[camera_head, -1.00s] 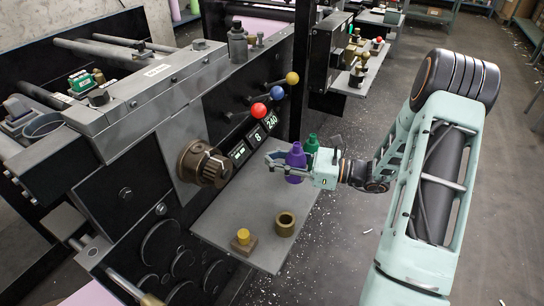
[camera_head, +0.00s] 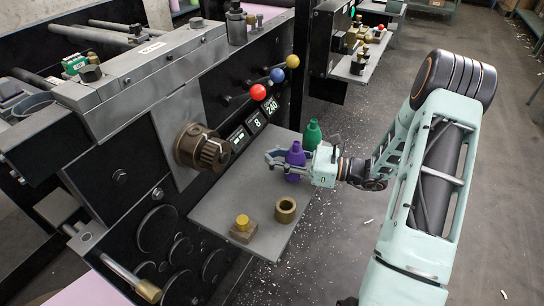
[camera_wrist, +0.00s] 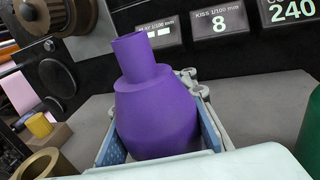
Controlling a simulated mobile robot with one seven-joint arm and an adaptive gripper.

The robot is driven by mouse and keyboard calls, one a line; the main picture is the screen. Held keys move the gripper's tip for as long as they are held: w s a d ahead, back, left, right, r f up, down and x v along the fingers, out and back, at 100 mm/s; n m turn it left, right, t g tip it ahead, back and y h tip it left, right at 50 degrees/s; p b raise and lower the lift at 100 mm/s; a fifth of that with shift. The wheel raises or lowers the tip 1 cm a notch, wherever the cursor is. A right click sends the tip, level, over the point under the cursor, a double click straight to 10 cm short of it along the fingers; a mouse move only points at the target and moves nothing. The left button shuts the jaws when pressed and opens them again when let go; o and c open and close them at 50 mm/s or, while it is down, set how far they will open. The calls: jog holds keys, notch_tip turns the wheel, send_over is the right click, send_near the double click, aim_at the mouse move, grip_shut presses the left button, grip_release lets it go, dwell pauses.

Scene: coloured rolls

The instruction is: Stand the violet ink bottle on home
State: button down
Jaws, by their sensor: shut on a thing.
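The violet ink bottle (camera_head: 294,158) has a wide body and a narrow neck. My gripper (camera_head: 273,160) is shut on its body from the right in the head view. In the wrist view the violet bottle (camera_wrist: 157,105) fills the middle between my two fingers, neck up and slightly tilted in the picture. It is over the grey shelf (camera_head: 232,199); I cannot tell whether its base touches. No spot marked home is readable in either view.
A green bottle (camera_head: 312,134) stands just behind the violet one. A brass ring (camera_head: 286,210) and a yellow-topped block (camera_head: 242,229) sit at the shelf's front. A brown knob (camera_head: 200,149), red ball lever (camera_head: 258,92) and displays (camera_head: 255,123) line the machine. The shelf's middle is clear.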

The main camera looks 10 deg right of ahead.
aim_at(294, 164)
jog(key=shift+f+b, duration=0.35)
jog(key=shift+f, duration=0.25)
dwell(0.5)
jog(key=c, duration=1.5)
grip_release()
jog(key=shift+o, duration=0.6)
jog(key=o, duration=0.4)
jog(key=shift+o, duration=0.2)
jog(key=shift+p+v, duration=0.9)
jog(key=shift+v, duration=2.1)
